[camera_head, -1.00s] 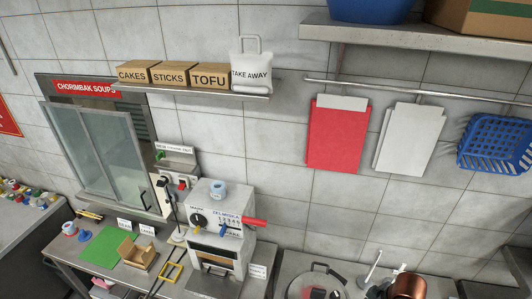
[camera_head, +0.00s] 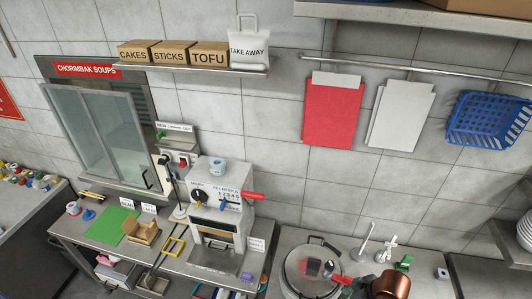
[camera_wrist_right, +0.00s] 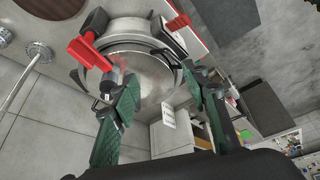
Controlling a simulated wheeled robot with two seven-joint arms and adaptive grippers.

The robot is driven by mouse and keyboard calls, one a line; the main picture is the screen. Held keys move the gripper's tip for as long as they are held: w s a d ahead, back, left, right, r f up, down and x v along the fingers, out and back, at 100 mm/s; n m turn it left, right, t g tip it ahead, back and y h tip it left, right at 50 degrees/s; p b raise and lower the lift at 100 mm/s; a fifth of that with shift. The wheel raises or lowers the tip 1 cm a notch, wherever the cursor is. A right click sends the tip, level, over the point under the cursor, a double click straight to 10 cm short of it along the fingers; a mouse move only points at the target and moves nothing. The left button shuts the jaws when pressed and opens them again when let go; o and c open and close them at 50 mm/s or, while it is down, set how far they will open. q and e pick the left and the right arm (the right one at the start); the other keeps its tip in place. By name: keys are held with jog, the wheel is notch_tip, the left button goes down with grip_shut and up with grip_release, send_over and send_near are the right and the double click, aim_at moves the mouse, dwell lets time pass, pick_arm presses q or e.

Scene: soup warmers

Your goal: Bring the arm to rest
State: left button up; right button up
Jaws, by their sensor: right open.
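In the right wrist view my right gripper (camera_wrist_right: 158,79) shows two green fingers spread apart with nothing between them. Behind the fingers is a round metal pot with a lid (camera_wrist_right: 150,72). A red-handled thing (camera_wrist_right: 88,52) lies near the left finger in that view; I cannot tell whether they touch. The pot also shows in the head view, at the bottom, with its lid (camera_head: 306,262). I cannot make out my right gripper in the head view. My left gripper is in neither view.
A soup machine (camera_head: 220,210) with a red lever stands on the counter left of the pot. A copper pot (camera_head: 391,285) stands right of it. A shelf (camera_head: 200,67) with boxes, a rail with hanging boards, and a blue basket (camera_head: 490,119) are on the wall.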

jog(key=s+d+f+m+h, duration=0.25)
jog(key=s+d+m, duration=0.2)
jog(key=s, duration=0.35)
jog(key=s+d+f+m+h, duration=0.2)
jog(key=s+d+f+m, duration=0.25)
jog(key=s, duration=0.35)
notch_tip(320, 180, down, 41)
jog(key=s+a+b, duration=0.1)
jog(key=b, duration=1.1)
pick_arm(q)
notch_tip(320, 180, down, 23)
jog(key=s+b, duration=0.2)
jog(key=b, duration=0.8)
jog(key=shift+b, duration=0.4)
pick_arm(e)
jog(key=s+f+g, duration=0.1)
jog(key=s+f, duration=0.9)
jog(key=f, duration=0.4)
jog(key=s+f+g, duration=0.1)
jog(key=s+f, duration=0.9)
jog(key=f, duration=0.5)
jog(key=shift+a+f+n+y, duration=0.15)
jog(key=shift+f+n+y, duration=0.15)
jog(key=shift+n+y, duration=0.15)
jog(key=shift+s, duration=0.15)
